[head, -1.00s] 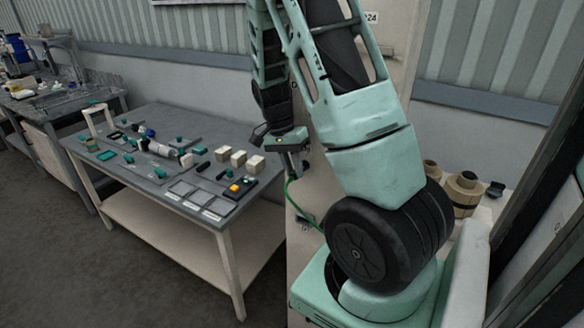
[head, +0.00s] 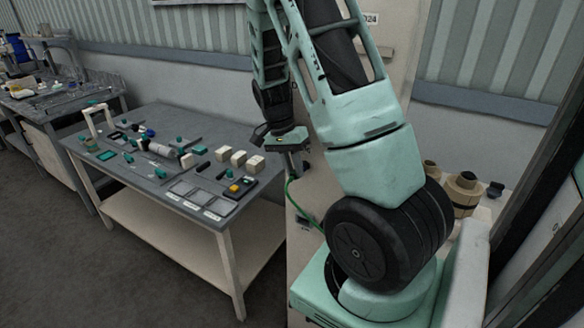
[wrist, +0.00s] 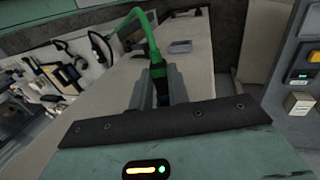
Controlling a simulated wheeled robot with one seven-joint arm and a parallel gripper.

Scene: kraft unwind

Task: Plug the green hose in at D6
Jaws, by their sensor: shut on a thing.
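My gripper (wrist: 165,85) is shut on the green hose (wrist: 150,38), as the wrist view shows. The hose's green end stands between the two grey fingers and curves up and to the left from there. A dark part shows just below the green end, between the fingers. The port D6 cannot be made out in either view.
A grey-topped workbench (head: 130,185) with several small parts and blocks stands at the left in the head view. A pale cabinet (head: 312,180) stands behind my arm. Tan spools (head: 462,190) sit at the right. Floor in front of the bench is clear.

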